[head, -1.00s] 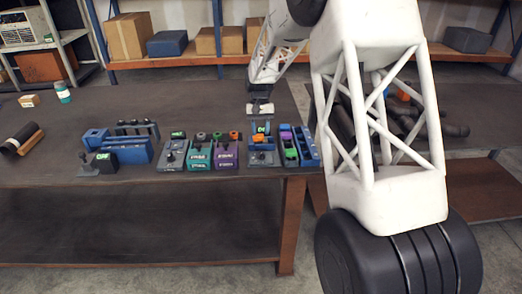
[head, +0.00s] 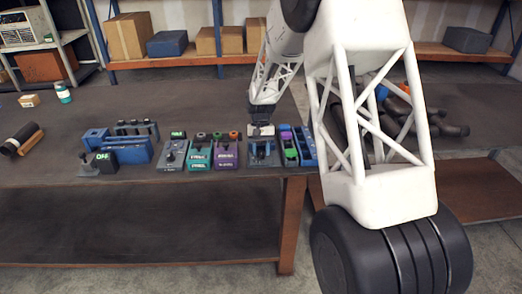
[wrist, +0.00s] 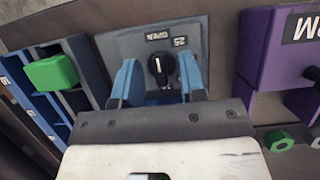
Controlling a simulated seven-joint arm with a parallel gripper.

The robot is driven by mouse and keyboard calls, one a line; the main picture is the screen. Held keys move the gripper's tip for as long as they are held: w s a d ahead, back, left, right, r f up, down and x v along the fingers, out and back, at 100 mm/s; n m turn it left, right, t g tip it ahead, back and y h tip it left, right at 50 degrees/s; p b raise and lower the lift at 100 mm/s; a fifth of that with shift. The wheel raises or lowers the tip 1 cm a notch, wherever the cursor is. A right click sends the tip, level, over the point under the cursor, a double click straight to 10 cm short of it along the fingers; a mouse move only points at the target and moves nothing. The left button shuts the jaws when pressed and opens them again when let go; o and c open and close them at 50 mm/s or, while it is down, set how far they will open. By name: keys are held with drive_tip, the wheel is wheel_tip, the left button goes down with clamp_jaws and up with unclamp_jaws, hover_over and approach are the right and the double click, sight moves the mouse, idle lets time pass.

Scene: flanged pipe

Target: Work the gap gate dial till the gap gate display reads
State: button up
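In the wrist view this panel (wrist: 115,48) carries a black round dial (wrist: 160,69) with a white pointer mark. Two small dark labels sit beside the dial, appearing upside down; they seem to read "OPEN" (wrist: 157,36) and "25" (wrist: 180,42). The blue fingers of my gripper (wrist: 160,80) stand apart on either side of the dial, with a gap visible on each side. I cannot tell which label is the gap gate display.
A purple box (wrist: 259,60) stands close on one side. A blue rack with a green block (wrist: 52,73) stands on the other. Another grey panel with a dial (head: 172,156) and a teal box (head: 199,157) are farther left. The table's front edge is near.

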drive_tip(key=shift+c, duration=0.4)
clamp_jaws()
drive_tip(key=shift+f+m, duration=0.1)
drive_tip(key=shift+m, duration=0.3)
drive_tip(key=m+y, duration=0.1)
drive_tip(key=m, duration=0.2)
drive_tip(key=shift+d+y, duration=0.1)
drive_tip(key=shift+y, duration=0.2)
drive_tip(key=m, duration=0.2)
drive_tip(key=m+t+y, duration=0.1)
drive_tip(key=m, duration=0.2)
drive_tip(key=shift+s+y, duration=0.1)
drive_tip(key=shift+y, duration=0.2)
drive_tip(key=shift+f, duration=0.1)
drive_tip(key=shift+o, duration=0.4)
unclamp_jaws()
